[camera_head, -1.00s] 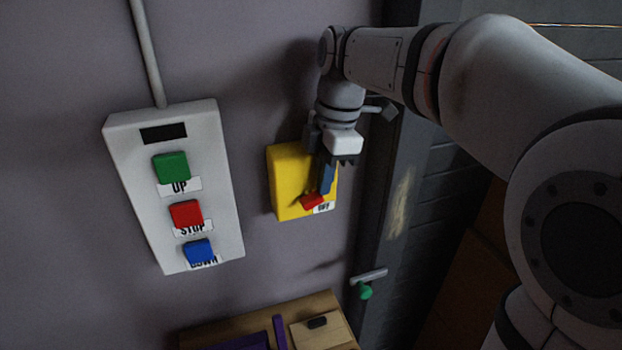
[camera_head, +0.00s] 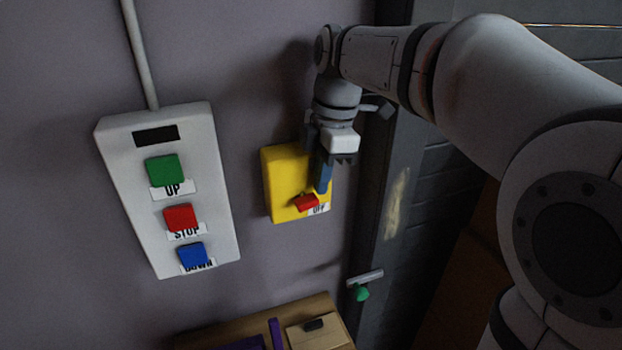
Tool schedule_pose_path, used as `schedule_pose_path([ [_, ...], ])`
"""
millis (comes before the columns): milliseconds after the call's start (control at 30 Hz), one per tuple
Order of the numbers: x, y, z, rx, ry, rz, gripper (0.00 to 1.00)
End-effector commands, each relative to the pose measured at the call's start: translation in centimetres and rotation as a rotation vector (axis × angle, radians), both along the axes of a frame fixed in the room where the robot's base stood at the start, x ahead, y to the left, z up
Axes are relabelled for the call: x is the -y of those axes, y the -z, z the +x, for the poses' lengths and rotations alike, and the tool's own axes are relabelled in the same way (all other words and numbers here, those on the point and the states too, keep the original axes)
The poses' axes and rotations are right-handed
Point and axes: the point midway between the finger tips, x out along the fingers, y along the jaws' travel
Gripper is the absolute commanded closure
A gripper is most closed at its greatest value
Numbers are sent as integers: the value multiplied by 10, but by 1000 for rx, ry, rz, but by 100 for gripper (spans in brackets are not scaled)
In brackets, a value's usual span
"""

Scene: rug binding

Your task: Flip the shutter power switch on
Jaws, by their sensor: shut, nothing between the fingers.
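The shutter power switch is a yellow box (camera_head: 283,180) on the wall, with a red lever (camera_head: 306,202) low on its front. The lever sits by a white label (camera_head: 318,210) reading OFF. My gripper (camera_head: 323,188) is in front of the box's right side, pointing down, with its blue-grey fingers shut and nothing held. The fingertips are just above and to the right of the red lever. I cannot tell whether they touch it. The gripper hides the upper right of the box and any label there.
A white control panel (camera_head: 146,228) with green UP, red STOP and blue DOWN buttons is on the wall to the left. A grey door frame (camera_head: 385,220) and a green-knobbed handle (camera_head: 362,292) are right. A wooden box top (camera_head: 318,336) lies below.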

Motion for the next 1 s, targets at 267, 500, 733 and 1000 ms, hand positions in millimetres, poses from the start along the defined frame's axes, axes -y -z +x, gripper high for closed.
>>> schedule_pose_path([
  [267,0,-51,2,6,0,1,100],
  [500,0,-86,2,3,1,1,100],
  [733,0,-95,1,1,-1,0,100],
  [1000,0,-94,1,1,3,-1,100],
])
